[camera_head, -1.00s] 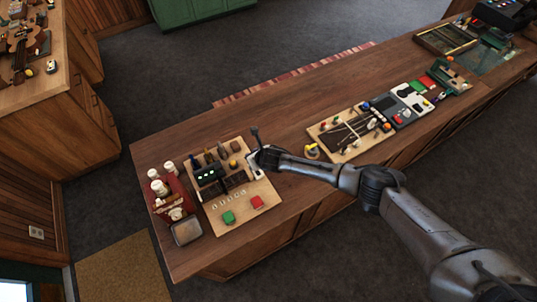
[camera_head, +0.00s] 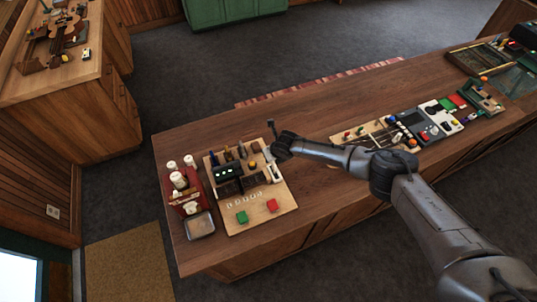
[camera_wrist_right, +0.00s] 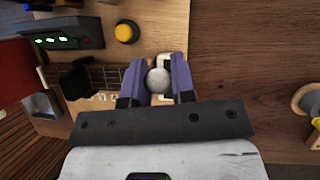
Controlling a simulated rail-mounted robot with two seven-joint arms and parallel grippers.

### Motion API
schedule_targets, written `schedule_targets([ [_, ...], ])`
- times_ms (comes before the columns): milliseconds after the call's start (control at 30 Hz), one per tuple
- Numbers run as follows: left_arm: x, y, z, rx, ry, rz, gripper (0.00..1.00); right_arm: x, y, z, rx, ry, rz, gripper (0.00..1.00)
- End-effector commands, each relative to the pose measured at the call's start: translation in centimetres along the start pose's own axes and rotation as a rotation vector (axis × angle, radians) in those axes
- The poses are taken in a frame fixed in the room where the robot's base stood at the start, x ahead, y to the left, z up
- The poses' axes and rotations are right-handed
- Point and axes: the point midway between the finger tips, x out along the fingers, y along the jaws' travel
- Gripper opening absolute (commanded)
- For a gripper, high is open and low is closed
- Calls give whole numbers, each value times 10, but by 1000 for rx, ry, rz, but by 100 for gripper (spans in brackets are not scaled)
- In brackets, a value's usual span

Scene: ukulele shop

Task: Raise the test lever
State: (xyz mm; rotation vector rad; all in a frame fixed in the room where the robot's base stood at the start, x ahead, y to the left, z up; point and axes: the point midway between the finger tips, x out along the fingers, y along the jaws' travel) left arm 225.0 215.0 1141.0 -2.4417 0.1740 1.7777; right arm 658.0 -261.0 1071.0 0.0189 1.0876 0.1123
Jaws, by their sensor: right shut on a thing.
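The test board (camera_head: 285,200) is a pale wooden panel at the left end of the long counter. The lever's white slotted plate (camera_head: 274,172) is at its right side. My right gripper (camera_head: 277,147) is over the board's far right corner. In the right wrist view, my right gripper (camera_wrist_right: 159,82) has its purple fingers shut on the lever's pale round knob (camera_wrist_right: 158,80), with part of the white plate (camera_wrist_right: 166,62) behind it. The lever's shaft is mostly hidden. My left gripper is out of view.
A dark box with green lights (camera_head: 228,171), a green button (camera_head: 242,217) and a red button (camera_head: 272,205) are on the board. A red holder with white bottles (camera_head: 183,190) stands left. Another panel (camera_head: 400,135) lies right, with bare counter between.

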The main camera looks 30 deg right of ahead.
Motion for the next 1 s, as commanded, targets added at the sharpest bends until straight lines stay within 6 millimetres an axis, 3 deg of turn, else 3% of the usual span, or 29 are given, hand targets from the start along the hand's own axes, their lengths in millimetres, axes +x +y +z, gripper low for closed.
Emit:
schedule_targets([
  [200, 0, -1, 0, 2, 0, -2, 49, 2, -2, -2, 1, 4, -4, 0],
  [233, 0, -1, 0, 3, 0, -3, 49, 2, -2, -3, 1, 4, -4, 25],
  [500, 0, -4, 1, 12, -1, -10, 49, 1, -1, -2, 0, 2, -2, 49],
  [833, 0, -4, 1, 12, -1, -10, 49, -3, 0, -1, -1, 1, -1, 49],
  [1000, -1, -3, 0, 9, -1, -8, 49, -19, 0, 0, -2, 1, 0, 49],
])
